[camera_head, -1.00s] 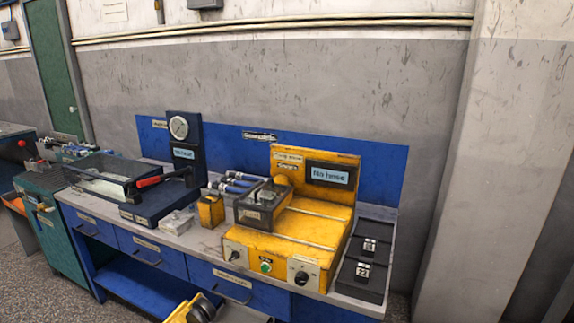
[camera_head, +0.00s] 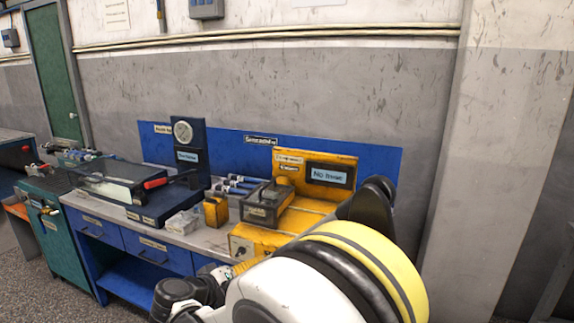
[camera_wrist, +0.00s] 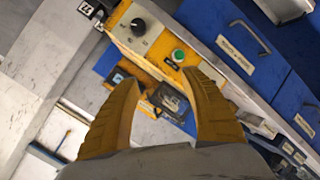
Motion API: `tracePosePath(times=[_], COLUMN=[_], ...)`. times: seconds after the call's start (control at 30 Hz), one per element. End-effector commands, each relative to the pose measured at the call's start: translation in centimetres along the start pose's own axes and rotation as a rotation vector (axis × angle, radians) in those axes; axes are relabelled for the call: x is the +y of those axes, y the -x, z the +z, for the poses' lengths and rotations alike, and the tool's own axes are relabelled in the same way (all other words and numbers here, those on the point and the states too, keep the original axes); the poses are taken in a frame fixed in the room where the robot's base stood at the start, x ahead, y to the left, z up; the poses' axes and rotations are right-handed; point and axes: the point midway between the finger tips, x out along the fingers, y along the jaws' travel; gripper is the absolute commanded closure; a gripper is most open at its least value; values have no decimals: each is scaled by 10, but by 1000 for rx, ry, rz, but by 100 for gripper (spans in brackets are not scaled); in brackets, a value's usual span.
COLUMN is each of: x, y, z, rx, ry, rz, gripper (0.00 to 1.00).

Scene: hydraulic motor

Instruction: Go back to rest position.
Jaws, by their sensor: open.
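My gripper (camera_wrist: 152,100) shows in the wrist view as two yellow fingers, spread apart with nothing between them. Beyond the fingers are the front panel of the yellow test machine with a black knob (camera_wrist: 138,27) and a green button (camera_wrist: 178,55), and a yellow and black item (camera_wrist: 170,100) lower down. In the head view, my white, black and yellow arm covers the front right of the bench. The yellow machine (camera_head: 314,160) stands behind it, its screen lit with small text. The gripper fingers are not clearly visible in the head view.
The blue workbench (camera_head: 150,250) carries a dark clear-lidded box (camera_head: 110,180), a gauge stand (camera_head: 188,150), a small yellow block (camera_head: 215,210) and several cylinders (camera_head: 235,184). A teal cabinet (camera_head: 60,240) stands at left. A wall pillar (camera_head: 500,120) stands at right.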

Motion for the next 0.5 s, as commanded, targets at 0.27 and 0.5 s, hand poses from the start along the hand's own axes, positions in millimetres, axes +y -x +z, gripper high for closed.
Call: tracePosePath(times=[0.27,0.5], x=[144,221], y=[-16,18], z=[76,165], rx=[-221,-325], ry=[-58,-186], rz=[-209,-391], gripper=[46,46])
